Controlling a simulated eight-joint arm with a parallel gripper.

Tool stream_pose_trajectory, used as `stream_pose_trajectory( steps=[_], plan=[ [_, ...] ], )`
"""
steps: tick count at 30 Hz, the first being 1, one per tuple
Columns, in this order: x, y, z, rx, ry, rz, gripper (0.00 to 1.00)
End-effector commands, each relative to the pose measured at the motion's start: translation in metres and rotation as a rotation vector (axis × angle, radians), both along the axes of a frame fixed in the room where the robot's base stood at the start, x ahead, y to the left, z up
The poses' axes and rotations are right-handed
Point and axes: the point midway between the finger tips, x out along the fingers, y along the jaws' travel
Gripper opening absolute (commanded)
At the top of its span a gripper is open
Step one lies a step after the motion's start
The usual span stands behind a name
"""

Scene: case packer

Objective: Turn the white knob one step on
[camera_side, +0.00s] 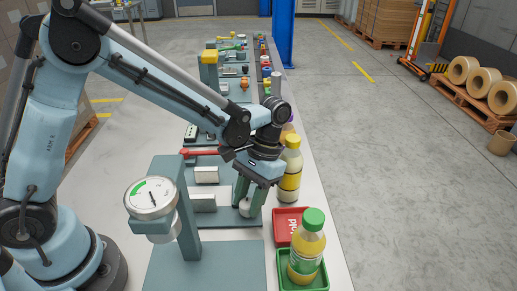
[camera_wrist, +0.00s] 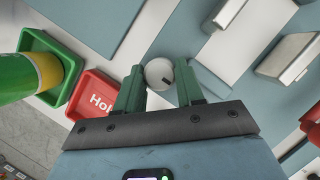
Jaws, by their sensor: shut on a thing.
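The white knob (camera_wrist: 160,74) sits between the two green fingers of my gripper (camera_wrist: 160,86) in the wrist view. It is round and pale, with a short dark mark on its lower right part. In the side view, my gripper (camera_side: 248,193) points down over a blue-grey plate, and the knob (camera_side: 246,210) shows low between the fingers. My gripper is shut on the knob from both sides. Part of the knob's edge is hidden by the fingers.
A red tray (camera_side: 287,224) and a green tray (camera_side: 317,282) holding a green-capped bottle (camera_side: 306,246) stand right of the knob. A yellow-capped bottle (camera_side: 289,170) stands close behind.

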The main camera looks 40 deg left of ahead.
Motion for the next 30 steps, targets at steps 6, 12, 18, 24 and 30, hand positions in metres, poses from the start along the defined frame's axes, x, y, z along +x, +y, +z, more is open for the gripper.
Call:
stream_pose_trajectory(
  steps=[6,12,18,24,30],
  plan=[
    [0.001,0.0,0.0,0.001,-0.003,0.003,0.48],
    [0.001,0.0,0.0,0.001,-0.002,0.002,0.62],
    [0.001,0.0,0.001,0.0,-0.001,0.002,0.62],
    [0.007,0.0,0.016,0.001,-0.002,0.002,0.62],
    [0.012,0.0,0.05,0.001,-0.002,0.002,0.62]
  ],
)
